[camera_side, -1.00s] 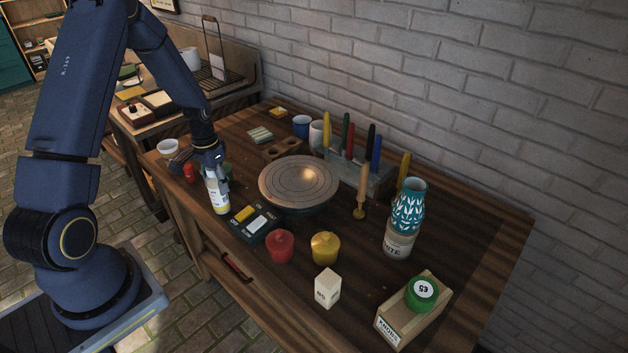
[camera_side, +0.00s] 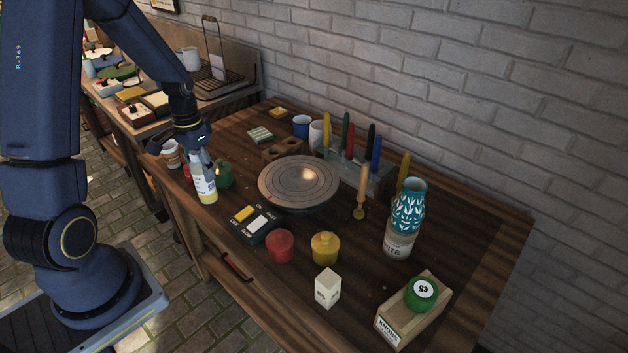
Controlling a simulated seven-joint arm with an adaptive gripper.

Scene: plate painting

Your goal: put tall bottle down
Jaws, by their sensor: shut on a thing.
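The tall bottle (camera_side: 204,188) is pale with a light label and a yellow lower part. It is near upright, leaning slightly, at the left front edge of the table. My gripper (camera_side: 198,160) is above it and shut on its upper part; the fingers hide the bottle's top. Whether its base touches the table cannot be told from this view.
A green jar (camera_side: 224,174) stands close to the bottle's right, a red item (camera_side: 187,171) behind its left, and a cup (camera_side: 172,155) further left. A round turntable (camera_side: 299,183) and a dark paint box (camera_side: 253,223) lie to the right. Bare wood (camera_side: 222,202) shows between.

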